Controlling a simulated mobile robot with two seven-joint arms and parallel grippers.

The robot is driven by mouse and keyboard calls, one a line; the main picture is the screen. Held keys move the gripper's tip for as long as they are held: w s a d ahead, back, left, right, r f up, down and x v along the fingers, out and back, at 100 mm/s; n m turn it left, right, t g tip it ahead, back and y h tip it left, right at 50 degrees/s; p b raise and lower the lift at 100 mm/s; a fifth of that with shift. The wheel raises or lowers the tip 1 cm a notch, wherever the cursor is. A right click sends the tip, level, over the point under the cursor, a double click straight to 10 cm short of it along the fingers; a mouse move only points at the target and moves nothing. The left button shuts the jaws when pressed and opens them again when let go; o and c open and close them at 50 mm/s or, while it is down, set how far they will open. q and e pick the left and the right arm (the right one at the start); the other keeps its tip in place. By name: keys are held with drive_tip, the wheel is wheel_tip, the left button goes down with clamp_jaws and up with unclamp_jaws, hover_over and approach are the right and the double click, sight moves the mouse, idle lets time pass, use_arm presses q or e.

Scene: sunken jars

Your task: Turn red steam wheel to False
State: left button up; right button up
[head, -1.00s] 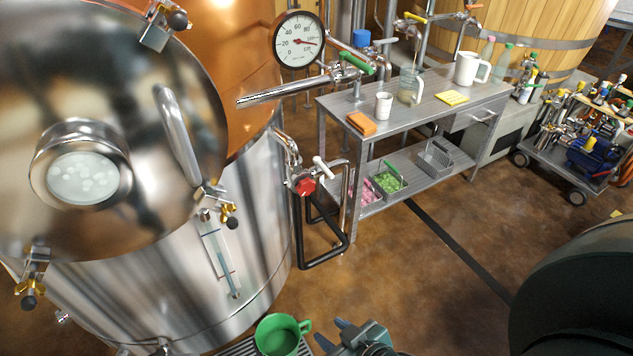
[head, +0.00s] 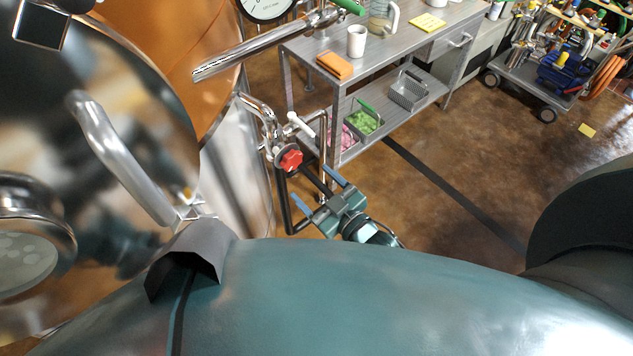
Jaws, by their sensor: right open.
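The red steam wheel (head: 290,160) is a small red hand valve on the steel pipework beside the copper and steel vessel. My right gripper (head: 312,198) is below and slightly right of the wheel in the head view. My left gripper is not in view.
A metal table (head: 385,45) with a mug and bins stands behind. My own teal arm covers the bottom. Floor to the right is mostly clear.

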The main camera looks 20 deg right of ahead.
sight(294, 163)
drive_tip(key=b+x, duration=0.2)
drive_tip(key=x, duration=0.4)
drive_tip(key=shift+w+d+r+b, duration=0.1)
drive_tip(key=shift+r+b, duration=0.1)
drive_tip(key=shift+b, duration=0.1)
drive_tip(key=shift+r, duration=0.1)
drive_tip(key=shift+b+x, duration=0.45)
drive_tip(key=shift+x, duration=0.85)
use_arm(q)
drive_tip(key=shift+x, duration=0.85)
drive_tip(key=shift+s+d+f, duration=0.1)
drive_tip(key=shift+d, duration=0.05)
use_arm(e)
drive_tip(key=shift+c, duration=0.2)
